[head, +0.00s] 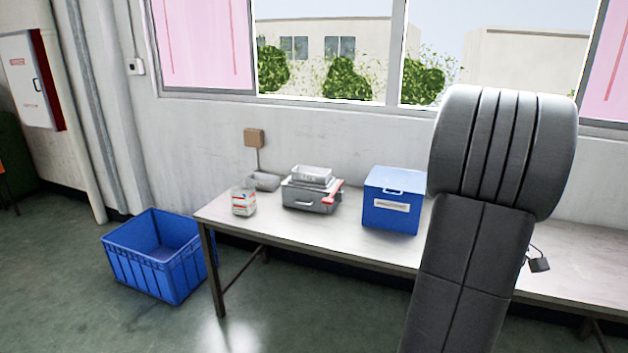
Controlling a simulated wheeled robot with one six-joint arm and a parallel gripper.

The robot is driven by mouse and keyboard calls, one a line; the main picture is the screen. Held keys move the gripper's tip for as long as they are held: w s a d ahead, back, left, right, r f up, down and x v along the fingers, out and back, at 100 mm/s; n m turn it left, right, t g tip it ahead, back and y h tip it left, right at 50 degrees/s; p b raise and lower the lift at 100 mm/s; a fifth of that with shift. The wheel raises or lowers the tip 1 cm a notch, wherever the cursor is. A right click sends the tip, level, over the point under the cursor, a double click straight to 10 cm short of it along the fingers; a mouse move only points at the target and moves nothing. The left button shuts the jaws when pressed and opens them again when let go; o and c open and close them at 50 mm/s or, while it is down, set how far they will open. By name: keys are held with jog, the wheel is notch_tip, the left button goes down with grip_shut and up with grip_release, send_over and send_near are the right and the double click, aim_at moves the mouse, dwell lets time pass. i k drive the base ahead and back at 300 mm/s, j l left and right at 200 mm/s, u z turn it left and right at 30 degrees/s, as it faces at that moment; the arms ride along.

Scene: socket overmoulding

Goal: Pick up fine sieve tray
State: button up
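I cannot tell for sure which thing is the fine sieve tray. A small light grey tray (312,174) sits on top of a grey case (310,200) on the table. Another small grey tray (264,181) lies on the table near the wall, left of the case. Both are too small in the picture to show a mesh. My arm rises in front of the table at the right, and its end is out of the picture. My gripper is not in view.
The long table (340,232) stands under the window. It also bears a white tub (243,201) with a label and a blue box (392,200). A blue crate (155,256) stands on the floor left of the table. The floor in front is clear.

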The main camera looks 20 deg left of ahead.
aim_at(311, 176)
jog(key=i+j+u, duration=0.1)
jog(key=u, duration=0.35)
jog(key=i+u, duration=0.45)
jog(key=i+l+u, duration=0.1)
jog(key=u, duration=0.35)
jog(key=i+l+u, duration=0.4)
jog(key=i+l, duration=1.35)
